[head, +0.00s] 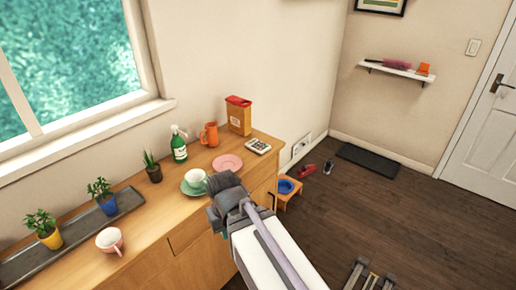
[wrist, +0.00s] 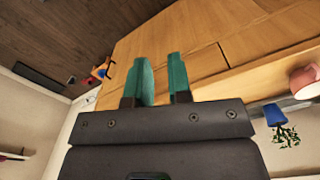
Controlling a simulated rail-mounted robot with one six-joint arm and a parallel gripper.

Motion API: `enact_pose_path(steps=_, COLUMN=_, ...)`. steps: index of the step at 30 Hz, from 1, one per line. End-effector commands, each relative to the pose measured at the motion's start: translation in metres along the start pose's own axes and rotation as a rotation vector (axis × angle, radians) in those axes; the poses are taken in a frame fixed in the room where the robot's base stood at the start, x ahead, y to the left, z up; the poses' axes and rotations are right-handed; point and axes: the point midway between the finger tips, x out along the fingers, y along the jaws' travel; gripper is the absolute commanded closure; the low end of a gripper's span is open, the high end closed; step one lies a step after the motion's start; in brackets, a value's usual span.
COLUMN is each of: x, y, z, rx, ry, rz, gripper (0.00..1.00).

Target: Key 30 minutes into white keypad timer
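The white keypad timer (head: 258,146) lies on the wooden counter (head: 150,213) near its far right end, in front of a red-topped box, in the head view. Its keys and display are too small to read. I cannot make it out in the wrist view. My gripper (wrist: 160,80) shows two teal fingers, apart with nothing between them, in front of the wooden cabinet fronts. In the head view my arm hides the fingers, and its wrist is beside the counter's front edge, nearer than the timer.
A pink plate (head: 227,163), a white cup (head: 195,178) on a green saucer, an orange mug (head: 209,134) and a green spray bottle (head: 178,145) stand near the timer. Potted plants and a pink cup (head: 110,240) are nearer. A small stool (head: 287,190) stands beyond the counter.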

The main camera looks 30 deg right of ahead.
Motion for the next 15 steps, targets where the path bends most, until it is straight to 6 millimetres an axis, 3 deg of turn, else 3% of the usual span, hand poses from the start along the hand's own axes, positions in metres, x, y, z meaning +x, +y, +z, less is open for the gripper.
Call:
enact_pose_path(steps=6, x=0.0, y=0.0, z=0.0, rx=0.0, ry=0.0, rz=0.0, gripper=1.0)
enact_pose_path(steps=15, x=0.0, y=0.0, z=0.0, rx=0.0, ry=0.0, rz=0.0, gripper=1.0)
